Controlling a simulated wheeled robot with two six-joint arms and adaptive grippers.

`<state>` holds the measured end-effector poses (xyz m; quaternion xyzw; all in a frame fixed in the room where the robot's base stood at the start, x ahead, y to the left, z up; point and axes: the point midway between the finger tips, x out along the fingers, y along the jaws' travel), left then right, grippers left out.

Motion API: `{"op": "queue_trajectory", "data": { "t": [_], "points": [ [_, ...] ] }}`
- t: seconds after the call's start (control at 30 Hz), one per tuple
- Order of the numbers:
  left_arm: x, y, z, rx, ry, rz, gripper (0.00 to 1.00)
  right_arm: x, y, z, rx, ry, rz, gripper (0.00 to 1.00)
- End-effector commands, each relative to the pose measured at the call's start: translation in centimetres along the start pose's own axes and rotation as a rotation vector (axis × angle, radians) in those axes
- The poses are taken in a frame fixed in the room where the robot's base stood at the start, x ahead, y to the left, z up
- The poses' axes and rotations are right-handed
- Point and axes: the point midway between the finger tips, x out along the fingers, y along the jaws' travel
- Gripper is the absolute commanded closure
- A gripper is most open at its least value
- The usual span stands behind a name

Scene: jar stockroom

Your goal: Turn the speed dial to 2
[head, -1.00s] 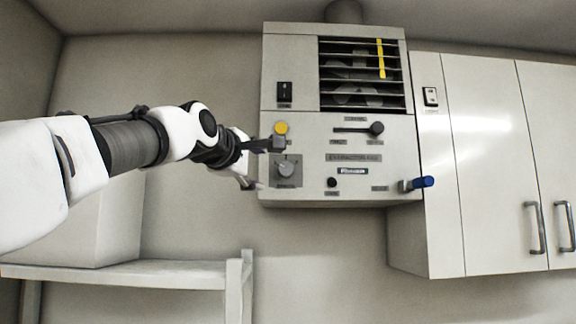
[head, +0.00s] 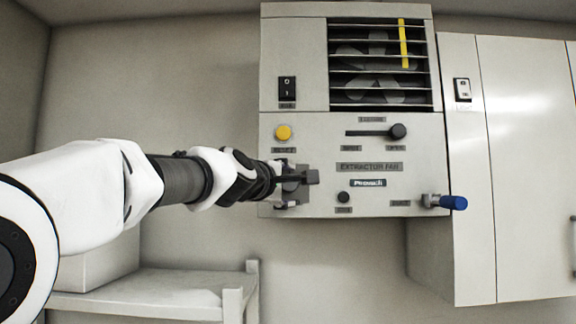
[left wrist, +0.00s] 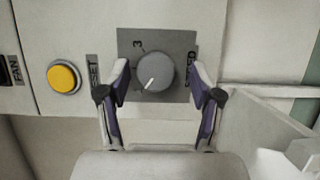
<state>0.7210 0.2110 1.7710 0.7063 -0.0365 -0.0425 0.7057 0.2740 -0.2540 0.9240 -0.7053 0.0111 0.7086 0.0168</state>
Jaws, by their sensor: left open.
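The speed dial (left wrist: 155,72) is a round grey knob on a darker grey plate (left wrist: 181,43) of the extractor fan unit (head: 300,55). In the left wrist view a white pointer mark on the knob points to the lower left, and a "3" is readable at the plate's upper left. My left gripper (left wrist: 162,85) is open, with one finger on each side of the dial; contact cannot be told. In the head view my left gripper (head: 300,188) hides most of the dial and its plate. My right gripper is not in view.
A yellow button (head: 283,132) sits just above the dial. A black rocker switch (head: 287,88), a black slider knob (head: 398,131), a small black knob (head: 343,197) and a blue-handled lever (head: 453,202) are on the panel. A white shelf (head: 150,295) stands below; cabinets (head: 530,150) are at right.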

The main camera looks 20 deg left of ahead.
Motion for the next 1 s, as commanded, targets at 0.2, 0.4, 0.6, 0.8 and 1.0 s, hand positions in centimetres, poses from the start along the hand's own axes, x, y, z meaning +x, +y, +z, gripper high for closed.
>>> {"op": "queue_trajectory", "data": {
  "t": [0.2, 0.4, 0.6, 0.8, 1.0],
  "points": [
    [0.83, -0.04, 0.02, 0.0, 0.0, 0.003, 0.35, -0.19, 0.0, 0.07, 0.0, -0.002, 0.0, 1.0],
    [0.82, -0.06, 0.03, 0.0, -0.001, 0.002, 0.63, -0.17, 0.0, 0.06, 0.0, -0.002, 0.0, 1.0],
    [0.81, -0.04, 0.03, 0.0, -0.001, 0.003, 0.95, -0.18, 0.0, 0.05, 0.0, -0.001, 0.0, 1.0],
    [0.8, 0.02, 0.02, 0.012, -0.001, -0.001, 0.95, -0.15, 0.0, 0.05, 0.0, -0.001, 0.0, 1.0],
    [0.78, 0.12, 0.03, 0.068, -0.001, -0.023, 0.95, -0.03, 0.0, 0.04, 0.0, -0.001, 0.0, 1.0]
  ]
}}
